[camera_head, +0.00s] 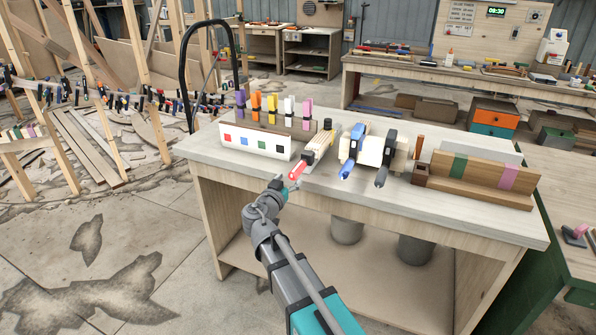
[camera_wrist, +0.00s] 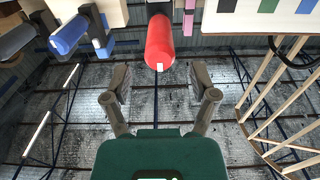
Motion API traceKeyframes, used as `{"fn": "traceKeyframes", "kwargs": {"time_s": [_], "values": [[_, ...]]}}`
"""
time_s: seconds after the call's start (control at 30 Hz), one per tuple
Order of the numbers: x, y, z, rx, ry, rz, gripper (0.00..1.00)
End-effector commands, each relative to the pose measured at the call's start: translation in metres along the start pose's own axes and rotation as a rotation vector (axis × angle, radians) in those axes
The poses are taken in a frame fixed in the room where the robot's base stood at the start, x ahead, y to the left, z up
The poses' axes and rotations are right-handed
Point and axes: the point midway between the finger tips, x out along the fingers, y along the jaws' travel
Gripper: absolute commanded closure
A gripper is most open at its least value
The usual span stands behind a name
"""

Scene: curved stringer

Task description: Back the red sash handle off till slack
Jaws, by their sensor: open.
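The red sash handle (camera_head: 298,170) points out over the front edge of the workbench, on a clamp lying on the bench top. In the wrist view the red handle (camera_wrist: 160,43) hangs in from the top, centred and just beyond the fingertips. My gripper (camera_wrist: 160,85) is open and empty, its two fingers spread to either side of the handle's line without touching it. In the head view my gripper (camera_head: 284,187) is just in front of the handle, at the bench edge. The clamp's jaws are partly hidden behind the handle.
A blue-handled clamp (camera_head: 346,169) and a dark-handled clamp (camera_head: 382,175) lie right of the red one. A white box with coloured squares (camera_head: 255,142) stands left, with several coloured clamps upright behind it. A wooden block with green and pink bands (camera_head: 480,180) sits at the right.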

Motion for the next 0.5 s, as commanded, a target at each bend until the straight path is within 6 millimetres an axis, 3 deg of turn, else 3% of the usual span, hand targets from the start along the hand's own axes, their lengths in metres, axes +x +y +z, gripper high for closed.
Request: {"fn": "traceKeyframes", "kwargs": {"time_s": [0.2,0.5], "values": [[0.035,-0.001,0.0,0.0,0.0,0.003,0.25],[0.058,0.0,0.0,0.0,0.0,0.002,0.25]]}}
